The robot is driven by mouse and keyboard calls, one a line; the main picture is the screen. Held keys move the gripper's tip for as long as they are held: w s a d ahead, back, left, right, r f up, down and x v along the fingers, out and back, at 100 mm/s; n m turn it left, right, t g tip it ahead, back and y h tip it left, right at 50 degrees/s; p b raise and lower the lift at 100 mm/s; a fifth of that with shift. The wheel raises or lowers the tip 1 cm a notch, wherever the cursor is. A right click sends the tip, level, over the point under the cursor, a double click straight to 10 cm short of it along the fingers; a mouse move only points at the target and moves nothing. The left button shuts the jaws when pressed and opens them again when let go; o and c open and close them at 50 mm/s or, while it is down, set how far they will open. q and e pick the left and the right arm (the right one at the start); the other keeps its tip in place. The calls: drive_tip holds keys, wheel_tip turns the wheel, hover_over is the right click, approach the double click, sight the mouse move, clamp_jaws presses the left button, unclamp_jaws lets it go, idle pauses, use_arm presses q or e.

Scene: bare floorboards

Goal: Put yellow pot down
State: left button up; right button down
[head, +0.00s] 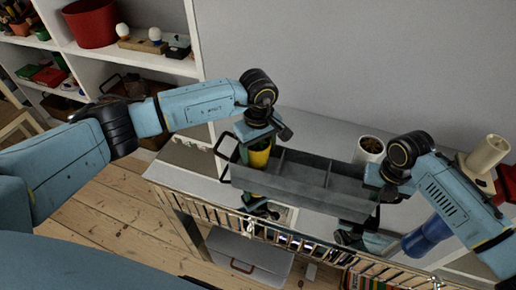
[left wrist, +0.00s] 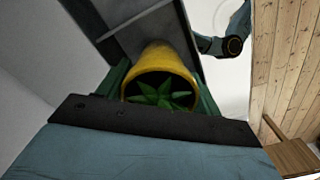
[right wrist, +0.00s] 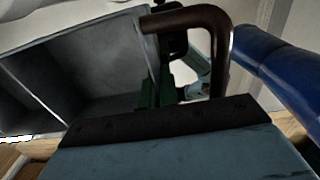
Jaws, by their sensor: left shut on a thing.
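The yellow pot (left wrist: 165,58), with a green spiky plant inside, sits between the green fingers of my left gripper (left wrist: 162,95), which is shut on it. In the head view the yellow pot (head: 259,158) is at the left end of the grey divided tray (head: 325,196). Whether its base touches the tray floor is hidden. My right gripper (right wrist: 165,92) is at the tray's right end, close to the brown handle (right wrist: 188,17). Its fingers are partly hidden, and I cannot tell whether they grip anything.
The tray is over a white surface with a metal rail (head: 300,243) in front. A white pot (head: 370,150) stands behind its right end. A blue object (head: 427,236) is at the right. A white shelf (head: 150,50) stands at the back left.

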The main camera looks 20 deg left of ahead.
use_arm(q)
drive_tip(key=shift+f, duration=0.25)
drive_tip(key=o, duration=1)
drive_tip(key=shift+f, duration=0.1)
wheel_tip(320, 180, up, 12)
drive_tip(key=shift+r, duration=0.2)
use_arm(e)
drive_tip(key=c, duration=1.6)
unclamp_jaws()
